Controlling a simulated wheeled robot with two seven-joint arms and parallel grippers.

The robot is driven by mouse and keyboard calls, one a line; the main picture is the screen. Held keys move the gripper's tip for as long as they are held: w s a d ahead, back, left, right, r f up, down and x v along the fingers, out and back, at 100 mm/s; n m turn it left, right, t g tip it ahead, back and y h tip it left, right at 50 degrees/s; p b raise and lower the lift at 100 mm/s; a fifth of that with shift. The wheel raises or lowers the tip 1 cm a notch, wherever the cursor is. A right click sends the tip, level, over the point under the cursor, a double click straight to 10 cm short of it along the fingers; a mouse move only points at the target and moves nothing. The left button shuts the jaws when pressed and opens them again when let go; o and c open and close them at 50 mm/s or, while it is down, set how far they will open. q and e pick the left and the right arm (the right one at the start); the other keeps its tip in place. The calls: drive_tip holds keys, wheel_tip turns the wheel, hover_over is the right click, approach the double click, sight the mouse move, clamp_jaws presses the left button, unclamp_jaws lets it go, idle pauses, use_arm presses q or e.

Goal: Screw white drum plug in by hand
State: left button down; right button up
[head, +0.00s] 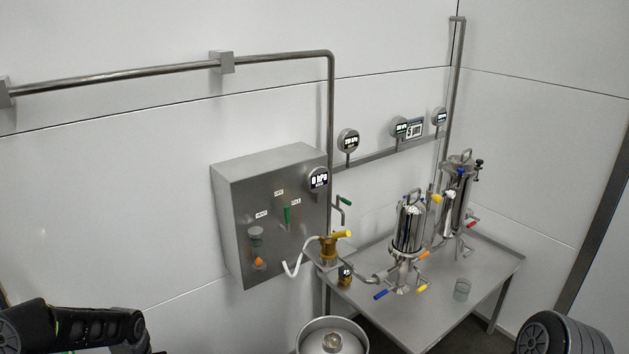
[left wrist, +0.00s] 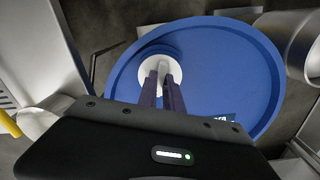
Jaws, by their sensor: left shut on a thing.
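The white drum plug (left wrist: 149,72) shows in the left wrist view on top of a round blue drum (left wrist: 225,70). It sits near the left part of the drum's lid, inside a darker blue ring. My left gripper (left wrist: 162,78) is shut on the upright white grip of the plug. Its fingers cover part of the plug, and I cannot tell how deep the plug sits. In the head view my left arm comes in at the lower left, with its gripper out of frame. The blue drum is not visible there. My right gripper is not in view.
A steel table (head: 479,268) with two steel tanks (head: 408,228) stands at the right. A grey control box (head: 236,190) hangs on the wall. An open steel vessel (head: 310,343) stands at the bottom centre. Grey cylindrical metal (left wrist: 297,45) stands right of the drum in the wrist view.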

use_arm(q)
drive_tip(key=shift+r+m+p, duration=0.15)
drive_tip(key=shift+m+p, duration=0.3)
drive_tip(key=shift+m, duration=0.45)
